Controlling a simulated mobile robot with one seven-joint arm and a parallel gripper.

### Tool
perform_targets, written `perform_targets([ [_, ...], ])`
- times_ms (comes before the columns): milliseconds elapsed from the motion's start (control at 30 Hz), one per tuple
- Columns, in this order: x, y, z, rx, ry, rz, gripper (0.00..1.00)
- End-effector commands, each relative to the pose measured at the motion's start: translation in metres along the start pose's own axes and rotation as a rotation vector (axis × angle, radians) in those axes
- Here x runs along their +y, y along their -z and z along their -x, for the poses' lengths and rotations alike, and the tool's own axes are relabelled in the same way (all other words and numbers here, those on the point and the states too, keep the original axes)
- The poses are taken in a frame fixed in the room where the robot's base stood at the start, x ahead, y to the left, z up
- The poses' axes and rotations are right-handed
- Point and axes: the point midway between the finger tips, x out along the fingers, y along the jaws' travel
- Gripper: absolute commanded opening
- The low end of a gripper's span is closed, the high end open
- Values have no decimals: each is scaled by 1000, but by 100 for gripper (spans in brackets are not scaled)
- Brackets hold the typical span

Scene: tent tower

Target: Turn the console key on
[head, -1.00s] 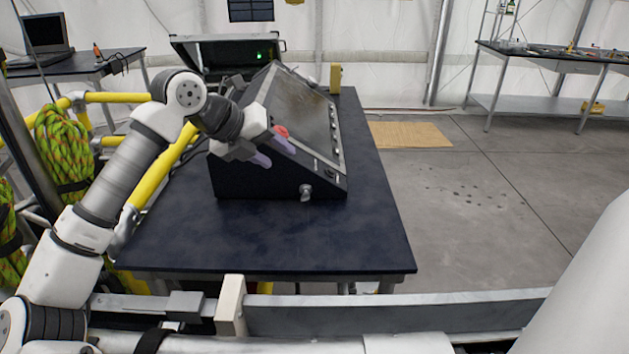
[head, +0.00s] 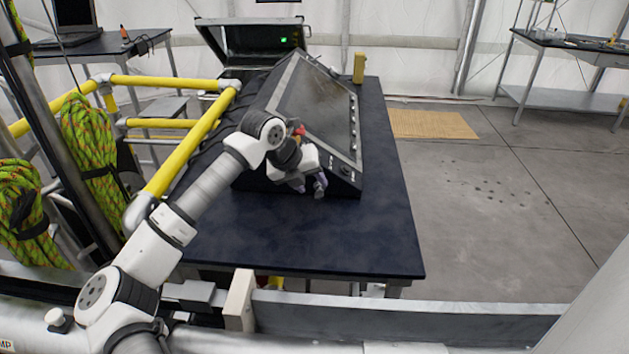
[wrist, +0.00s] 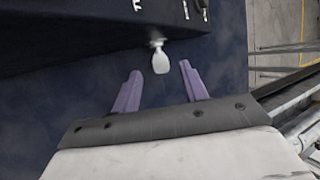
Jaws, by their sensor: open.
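The console (head: 312,105) is a black sloped box with a large dark screen, standing on the dark table. In the wrist view, a pale rounded key (wrist: 160,63) sticks out from the console's side face, its flat head hanging toward me. My gripper (wrist: 159,70) is open, with one purple finger left of the key and one right of it. The key's head lies near the fingertips, between their lines, with clear gaps and no contact visible. In the head view, my gripper (head: 309,187) is low at the console's near side, and I cannot make out the key clearly there.
The dark table (head: 330,245) is bare in front of the console. A red button (head: 299,130) sits close to my wrist. Yellow rails (head: 190,145) and hanging rope (head: 92,145) stand to the left. An open case (head: 250,45) and a yellow block (head: 359,67) are behind.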

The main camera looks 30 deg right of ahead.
Motion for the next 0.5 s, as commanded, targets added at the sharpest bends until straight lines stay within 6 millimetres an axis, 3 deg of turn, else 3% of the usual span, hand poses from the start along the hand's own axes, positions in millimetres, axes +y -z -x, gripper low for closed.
perform_targets([
  [200, -1, 0, -24, 1, 1, 1, 44],
  [500, 0, 0, -30, 0, 0, 0, 44],
])
